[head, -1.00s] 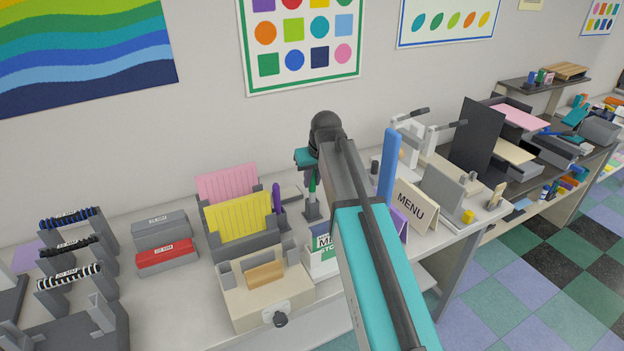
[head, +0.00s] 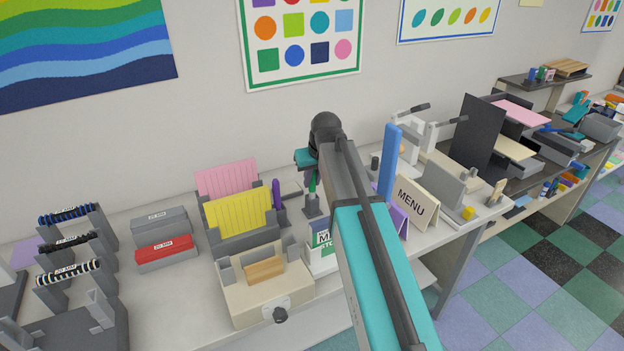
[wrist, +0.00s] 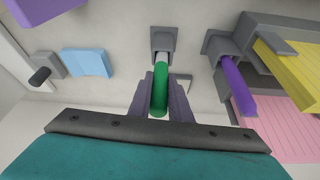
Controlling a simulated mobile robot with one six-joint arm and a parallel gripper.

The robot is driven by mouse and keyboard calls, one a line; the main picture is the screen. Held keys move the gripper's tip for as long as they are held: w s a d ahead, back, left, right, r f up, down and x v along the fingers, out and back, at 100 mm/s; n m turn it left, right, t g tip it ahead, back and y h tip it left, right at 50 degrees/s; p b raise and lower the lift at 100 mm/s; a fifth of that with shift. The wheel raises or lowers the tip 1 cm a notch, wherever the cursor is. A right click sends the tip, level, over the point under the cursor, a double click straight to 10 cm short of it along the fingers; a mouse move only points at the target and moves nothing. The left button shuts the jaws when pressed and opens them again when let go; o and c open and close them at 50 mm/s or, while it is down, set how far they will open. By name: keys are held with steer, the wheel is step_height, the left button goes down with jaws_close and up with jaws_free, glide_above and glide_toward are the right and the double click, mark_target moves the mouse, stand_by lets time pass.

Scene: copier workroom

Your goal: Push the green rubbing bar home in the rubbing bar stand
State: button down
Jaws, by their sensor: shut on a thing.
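The green rubbing bar (wrist: 160,88) is held upright between the two fingers of my gripper (wrist: 161,92) in the wrist view. Its pale end meets the small grey rubbing bar stand (wrist: 162,34); how deep it sits in the stand I cannot tell. In the head view the green bar (head: 312,183) shows as a thin strip above the stand (head: 312,206), just below my gripper. My arm hides part of the area to the right of it.
A purple bar (wrist: 236,84) stands in a grey holder close by. Beside it is a rack with yellow (head: 238,213) and pink (head: 228,177) sheets. A beige unit (head: 262,292) is in front. A blue upright bar (head: 389,165) and a MENU sign (head: 411,201) stand right.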

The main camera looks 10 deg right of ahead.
steer(key=shift+f, duration=0.4)
steer(key=c, duration=1.6)
jaws_free()
steer(key=shift+o, duration=0.2)
steer(key=shift+r, duration=0.15)
steer(key=a+b+v, duration=0.1)
steer(key=b+v, duration=0.1)
steer(key=v, duration=1.1)
steer(key=shift+d+r+b, duration=0.3)
steer(key=shift+d+b, duration=0.1)
steer(key=shift+d, duration=0.05)
steer(key=shift+s, duration=0.1)
steer(key=shift+s, duration=0.1)
